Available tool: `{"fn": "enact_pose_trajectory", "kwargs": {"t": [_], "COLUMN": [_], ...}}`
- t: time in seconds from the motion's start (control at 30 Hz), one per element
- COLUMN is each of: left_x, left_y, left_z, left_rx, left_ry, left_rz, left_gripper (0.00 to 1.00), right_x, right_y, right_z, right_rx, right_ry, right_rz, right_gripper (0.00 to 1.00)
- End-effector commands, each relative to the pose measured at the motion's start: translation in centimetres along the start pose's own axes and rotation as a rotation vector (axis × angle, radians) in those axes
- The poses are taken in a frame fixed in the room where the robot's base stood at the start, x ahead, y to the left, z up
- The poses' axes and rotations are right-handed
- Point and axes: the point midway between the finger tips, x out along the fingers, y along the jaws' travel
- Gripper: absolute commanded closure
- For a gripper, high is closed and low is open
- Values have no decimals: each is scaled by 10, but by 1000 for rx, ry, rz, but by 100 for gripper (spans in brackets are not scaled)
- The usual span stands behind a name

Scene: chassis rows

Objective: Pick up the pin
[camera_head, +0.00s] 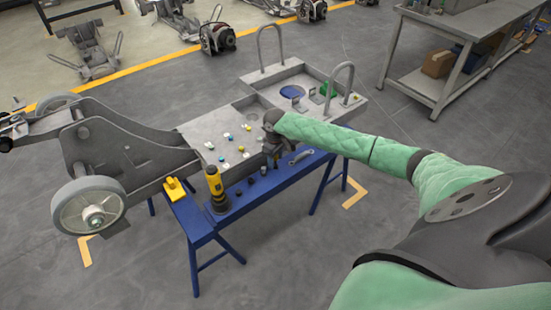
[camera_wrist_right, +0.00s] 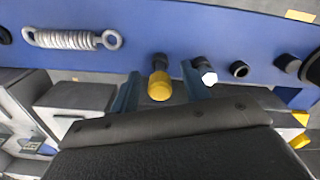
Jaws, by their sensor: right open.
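A pin with a yellow head and a dark shank (camera_wrist_right: 159,84) shows in the right wrist view at the blue bench top. My right gripper (camera_wrist_right: 161,76) is open, with one blue-grey finger on each side of the pin. I cannot tell whether either finger touches it. In the head view my right gripper (camera_head: 272,150) is over the blue bench, beside the grey chassis plate; the pin is not clearly visible there. My left gripper is not in view.
A bolt with a bright hex head (camera_wrist_right: 206,75) lies close beside the right finger. The chassis plate (camera_head: 200,129) borders the bench.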

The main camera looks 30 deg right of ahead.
Motion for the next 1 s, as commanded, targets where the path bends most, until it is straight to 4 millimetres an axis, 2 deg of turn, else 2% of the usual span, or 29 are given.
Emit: {"fn": "enact_pose_trajectory", "kwargs": {"t": [0.27,0.37,0.5,0.53,0.93,1.0], "left_x": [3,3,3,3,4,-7], "left_y": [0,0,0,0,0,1], "left_z": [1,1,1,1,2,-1], "left_rx": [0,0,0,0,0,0], "left_ry": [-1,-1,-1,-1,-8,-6], "left_rz": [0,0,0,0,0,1], "left_gripper": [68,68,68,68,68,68], "right_x": [3,3,3,3,-3,-9], "right_y": [0,0,0,0,0,0], "right_z": [0,0,0,0,0,0], "right_rx": [0,0,0,0,0,0], "right_ry": [0,0,0,0,2,2], "right_rz": [1,0,0,0,1,1], "right_gripper": [54,70,97,100,100,100]}}
